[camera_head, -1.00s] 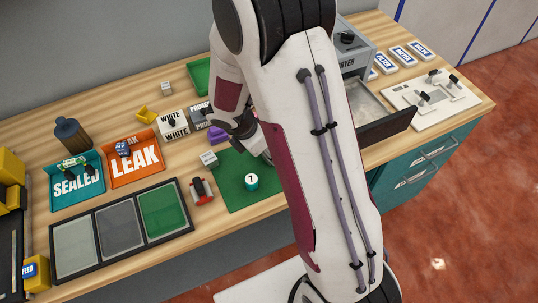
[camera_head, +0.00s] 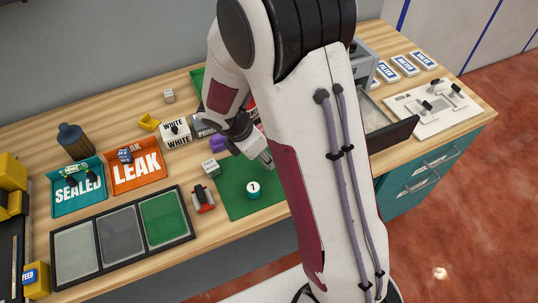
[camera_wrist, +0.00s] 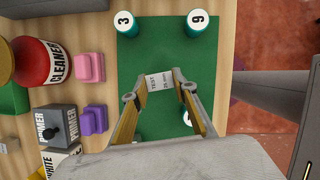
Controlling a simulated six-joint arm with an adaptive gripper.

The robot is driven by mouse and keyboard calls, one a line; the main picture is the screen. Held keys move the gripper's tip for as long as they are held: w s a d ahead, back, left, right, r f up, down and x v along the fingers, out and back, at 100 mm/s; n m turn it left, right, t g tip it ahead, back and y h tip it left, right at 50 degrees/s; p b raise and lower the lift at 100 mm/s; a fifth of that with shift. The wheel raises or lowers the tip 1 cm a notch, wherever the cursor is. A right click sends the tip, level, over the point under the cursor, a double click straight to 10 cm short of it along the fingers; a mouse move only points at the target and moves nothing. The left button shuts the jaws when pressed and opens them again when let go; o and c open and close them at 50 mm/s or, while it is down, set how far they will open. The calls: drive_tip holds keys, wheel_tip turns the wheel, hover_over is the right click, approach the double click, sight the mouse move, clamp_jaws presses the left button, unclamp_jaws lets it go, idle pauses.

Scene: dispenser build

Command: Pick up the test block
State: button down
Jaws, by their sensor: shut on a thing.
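The test block (camera_wrist: 160,81), a small pale block marked "TEST 25 mm", shows in the wrist view between the fingertips of my gripper (camera_wrist: 158,88). My gripper is shut on it, with a fingertip at each side, over the green mat (camera_wrist: 160,50). In the head view my gripper (camera_head: 266,160) is above the mat's upper right part, partly hidden by my arm; I cannot make out the block there. How high the block is above the mat is hard to tell.
The red cleaner bottle (camera_wrist: 38,62), pink block (camera_wrist: 88,67) and primer box (camera_wrist: 55,125) stand left. An open drawer (camera_head: 390,138) is at right.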

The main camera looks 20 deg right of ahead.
drive_tip(key=s+a, duration=0.1)
drive_tip(key=a, duration=0.4)
drive_tip(key=s+a, duration=0.1)
drive_tip(key=a, duration=0.4)
drive_tip(key=s+a, duration=0.1)
drive_tip(key=a, duration=0.5)
drive_tip(key=shift+s, duration=0.2)
drive_tip(key=shift+d, duration=0.15)
drive_tip(key=shift+w+d, duration=0.35)
drive_tip(key=shift+d, duration=1.3)
drive_tip(key=shift+w+d, duration=0.35)
drive_tip(key=shift+d, duration=1.3)
drive_tip(key=shift+w+d, duration=0.35)
drive_tip(key=shift+d, duration=1.3)
drive_tip(key=shift+a, duration=0.15)
drive_tip(key=shift+s+a, duration=0.35)
drive_tip(key=shift+a, duration=1.3)
drive_tip(key=shift+s+a, duration=0.35)
drive_tip(key=shift+a, duration=1.25)
drive_tip(key=shift+s+a, duration=0.35)
drive_tip(key=shift+a, duration=1.3)
drive_tip(key=shift+w+d, duration=0.6)
drive_tip(key=shift+d, duration=2.3)
drive_tip(key=shift+w+d, duration=0.6)
drive_tip(key=shift+d, duration=2.35)
drive_tip(key=shift+w+d, duration=0.6)
drive_tip(key=shift+d, duration=2.3)
drive_tip(key=shift+f, duration=1.8)
drive_tip(key=shift+a+r, duration=0.2)
drive_tip(key=shift+r, duration=0.45)
